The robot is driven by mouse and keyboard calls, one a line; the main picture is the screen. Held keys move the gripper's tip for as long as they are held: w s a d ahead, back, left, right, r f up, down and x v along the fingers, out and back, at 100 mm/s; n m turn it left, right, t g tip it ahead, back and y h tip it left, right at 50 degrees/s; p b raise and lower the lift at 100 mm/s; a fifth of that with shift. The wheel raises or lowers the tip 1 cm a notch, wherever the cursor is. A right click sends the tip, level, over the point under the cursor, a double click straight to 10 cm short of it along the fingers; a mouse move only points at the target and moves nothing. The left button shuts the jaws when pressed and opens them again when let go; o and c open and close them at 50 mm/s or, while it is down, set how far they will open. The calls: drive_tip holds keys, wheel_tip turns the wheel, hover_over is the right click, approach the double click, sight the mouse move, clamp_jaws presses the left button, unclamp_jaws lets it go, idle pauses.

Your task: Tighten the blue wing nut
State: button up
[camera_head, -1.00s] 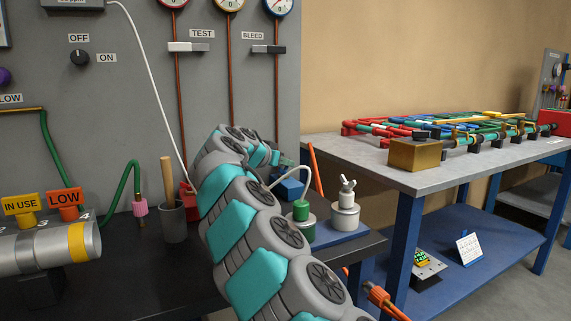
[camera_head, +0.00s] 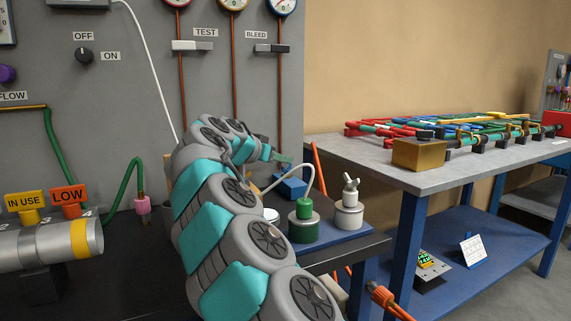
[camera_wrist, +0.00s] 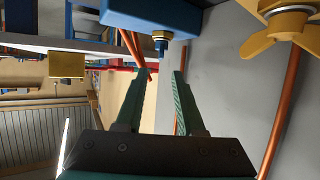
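No blue wing nut can be made out for certain. A blue block (camera_wrist: 150,12) at the top of the wrist view carries a short fitting (camera_wrist: 161,42) with a gold collar and bluish tip; I cannot tell whether it is the nut. A yellow wing nut (camera_wrist: 285,24) shows at the top right. My gripper (camera_wrist: 160,80) is open, with two green fingers apart and nothing between them. The fitting appears beyond the fingertips, with a gap in the picture. In the head view my gripper (camera_head: 284,160) is small, just above a blue block (camera_head: 291,187) by the panel.
A green-topped pot (camera_head: 303,222) and a white-topped pot (camera_head: 349,208) stand right of my arm on a blue mat (camera_head: 345,236). A copper pipe (camera_wrist: 281,112) runs along the panel. A grey table (camera_head: 368,162) with coloured pipework and a brass block (camera_head: 419,154) stands right.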

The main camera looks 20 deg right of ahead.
drive_tip(key=shift+v, duration=1.15)
